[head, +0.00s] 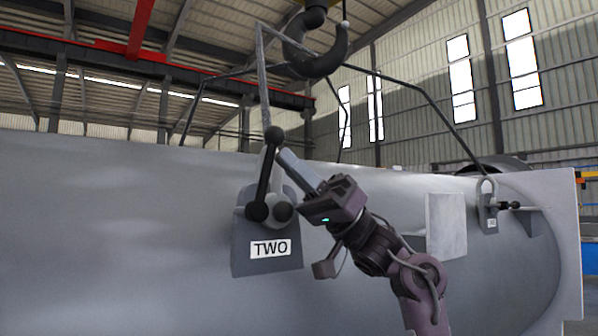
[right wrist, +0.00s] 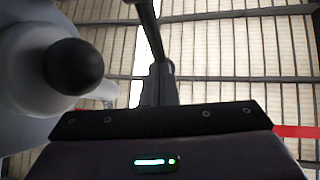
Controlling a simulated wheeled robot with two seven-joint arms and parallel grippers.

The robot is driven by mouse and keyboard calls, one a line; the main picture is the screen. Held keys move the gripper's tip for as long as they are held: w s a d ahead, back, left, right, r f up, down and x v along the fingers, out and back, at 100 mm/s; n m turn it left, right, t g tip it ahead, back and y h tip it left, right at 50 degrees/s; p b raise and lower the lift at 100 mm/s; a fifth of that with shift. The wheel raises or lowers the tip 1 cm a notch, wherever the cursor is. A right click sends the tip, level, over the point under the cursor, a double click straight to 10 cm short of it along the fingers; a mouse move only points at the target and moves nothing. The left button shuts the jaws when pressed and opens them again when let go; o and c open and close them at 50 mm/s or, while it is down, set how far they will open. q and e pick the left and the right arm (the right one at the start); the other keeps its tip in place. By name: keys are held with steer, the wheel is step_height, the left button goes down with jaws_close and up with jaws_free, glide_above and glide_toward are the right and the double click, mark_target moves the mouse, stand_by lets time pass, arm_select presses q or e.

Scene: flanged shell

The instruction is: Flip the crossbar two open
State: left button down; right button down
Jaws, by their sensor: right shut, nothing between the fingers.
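Crossbar two (head: 266,172) is a dark bar with a black ball at each end, on the bracket labelled TWO (head: 271,248). It stands nearly upright, its top leaning slightly right, in front of the grey shackle. My right gripper (head: 286,156) is shut and empty, its fingertips just right of the bar below the upper ball. I cannot tell whether they touch it. In the right wrist view the shut fingers (right wrist: 158,85) point up the picture, with a black ball (right wrist: 72,66) to their left. My left gripper is not in view.
The large grey shell (head: 110,230) fills the lower left and centre. A crane hook (head: 315,55) hangs above with sling legs running down. A second bracket (head: 489,215) with a dark, roughly level crossbar is at the right. A pale plate (head: 445,226) stands right of my arm.

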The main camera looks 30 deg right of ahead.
steer(key=shift+a+r+n+g+h+p, duration=0.4)
steer(key=shift+a+r+g+h+p, duration=0.2)
steer(key=shift+a+h, duration=0.25)
steer(key=shift+a, duration=0.1)
